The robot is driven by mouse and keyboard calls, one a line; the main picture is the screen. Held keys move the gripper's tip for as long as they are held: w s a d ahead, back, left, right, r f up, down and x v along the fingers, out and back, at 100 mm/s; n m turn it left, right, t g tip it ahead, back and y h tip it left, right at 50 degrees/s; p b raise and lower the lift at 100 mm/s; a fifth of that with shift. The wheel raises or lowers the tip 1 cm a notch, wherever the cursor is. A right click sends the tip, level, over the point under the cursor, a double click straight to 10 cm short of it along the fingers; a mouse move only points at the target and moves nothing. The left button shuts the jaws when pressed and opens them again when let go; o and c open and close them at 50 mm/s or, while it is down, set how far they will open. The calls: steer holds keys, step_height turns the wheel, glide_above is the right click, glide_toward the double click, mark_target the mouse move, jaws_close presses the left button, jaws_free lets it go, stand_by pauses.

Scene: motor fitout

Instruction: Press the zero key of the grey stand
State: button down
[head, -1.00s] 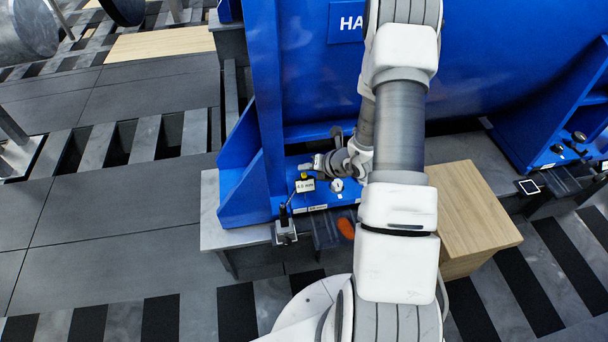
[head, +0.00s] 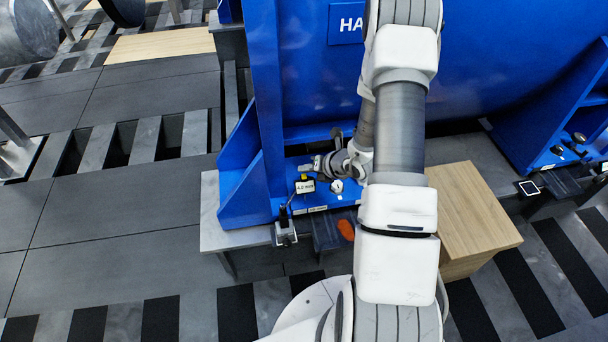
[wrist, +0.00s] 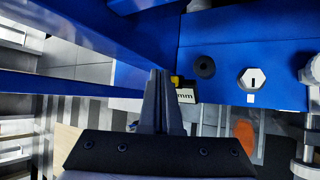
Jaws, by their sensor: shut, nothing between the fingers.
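The grey stand (head: 286,234) is at the front edge of the bench, with a dark post rising from it. A small readout (head: 306,187) sits at the top, reading about "4.0 mm", with a small yellow part (head: 304,177) above it. My gripper (head: 308,167) is shut and empty just above and behind the yellow part. In the wrist view my shut fingertips (wrist: 158,73) are left of the yellow part (wrist: 177,80) and the readout (wrist: 186,95). I cannot tell whether the fingers touch it.
The blue housing (head: 460,75) stands behind, and its blue upright (head: 262,90) is left of the gripper. A wooden box (head: 470,205) stands right of my arm.

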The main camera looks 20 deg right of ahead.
steer(key=shift+f, duration=0.1)
stand_by(0.7)
steer(key=shift+f+b, duration=0.3)
steer(key=shift+b, duration=0.15)
steer(key=shift+f+b, duration=0.45)
steer(key=shift+f, duration=0.05)
stand_by(0.4)
steer(key=shift+r, duration=0.15)
steer(key=shift+r+p, duration=0.6)
steer(key=shift+r, duration=0.15)
step_height(320, 180, up, 5)
steer(key=p, duration=0.3)
steer(key=shift+p, duration=0.35)
stand_by(0.7)
